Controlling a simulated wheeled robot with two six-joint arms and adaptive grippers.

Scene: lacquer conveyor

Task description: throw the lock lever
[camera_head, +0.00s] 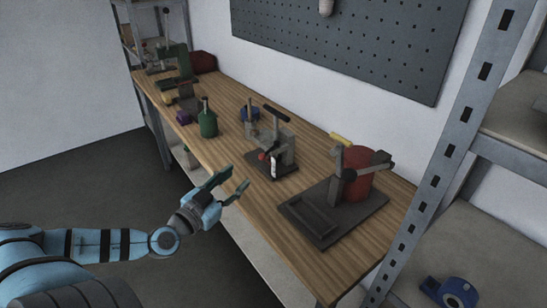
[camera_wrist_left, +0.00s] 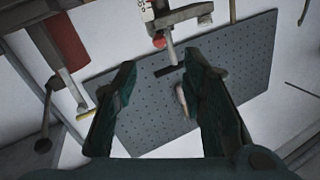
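Two fixtures with levers stand on the wooden bench; I cannot tell for certain which part is the lock lever. The middle fixture (camera_head: 286,153) is grey on a dark base, with a black crossbar handle (camera_head: 277,113) on top and a small red knob (camera_head: 262,156) in front. The right fixture has a red cylinder (camera_head: 358,181), a lever ending in a black ball (camera_head: 349,174) and a yellow handle (camera_head: 340,139). My left gripper (camera_head: 237,181) is open and empty, in front of the bench edge, apart from both fixtures. In the wrist view the red knob (camera_wrist_left: 159,41) shows beyond the open fingers.
A green bottle-like can (camera_head: 208,125) and a blue object (camera_head: 250,113) stand farther left on the bench (camera_head: 232,141). A pegboard (camera_head: 350,40) hangs behind. A metal shelf post (camera_head: 450,140) rises at the right, with a blue roll (camera_head: 455,291) on a shelf.

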